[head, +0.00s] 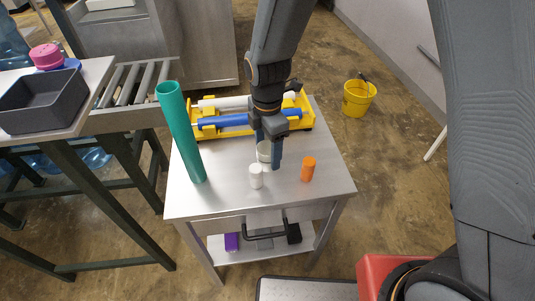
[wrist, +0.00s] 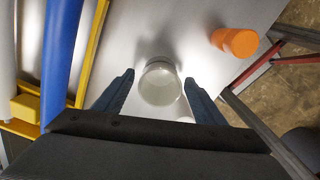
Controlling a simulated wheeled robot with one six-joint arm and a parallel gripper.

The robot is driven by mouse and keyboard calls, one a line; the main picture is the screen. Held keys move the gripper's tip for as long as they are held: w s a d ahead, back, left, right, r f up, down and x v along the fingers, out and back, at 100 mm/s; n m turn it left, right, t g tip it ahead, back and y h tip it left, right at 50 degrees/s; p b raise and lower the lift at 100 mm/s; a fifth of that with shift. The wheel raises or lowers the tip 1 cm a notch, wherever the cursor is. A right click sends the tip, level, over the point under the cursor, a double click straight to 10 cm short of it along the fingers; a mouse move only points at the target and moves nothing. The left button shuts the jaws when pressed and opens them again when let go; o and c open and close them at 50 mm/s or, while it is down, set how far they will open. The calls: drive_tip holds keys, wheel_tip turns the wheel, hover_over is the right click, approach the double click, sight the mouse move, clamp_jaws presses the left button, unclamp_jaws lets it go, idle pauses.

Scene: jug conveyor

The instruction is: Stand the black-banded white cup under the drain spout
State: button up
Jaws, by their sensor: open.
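A whitish cup (wrist: 159,84) stands between the fingertips of my gripper (wrist: 159,77) in the wrist view, with a finger on each side and gaps between. In the head view my gripper (head: 268,154) points down over the steel cart, open, and partly hides this cup (head: 264,153). A second, small white cylinder (head: 256,177) stands just in front of it; only a sliver shows at the wrist view's lower middle. I cannot make out a black band on either. I cannot pick out a drain spout.
The steel cart top (head: 232,195) also holds an orange cylinder (head: 308,169), a leaning green tube (head: 181,132) and a yellow rack (head: 209,131) with a blue tube (head: 222,120). A roller conveyor and a dark tray (head: 42,117) are left. A yellow bucket (head: 358,98) stands on the floor.

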wheel_tip(320, 180, up, 10)
drive_tip(key=b, duration=0.2)
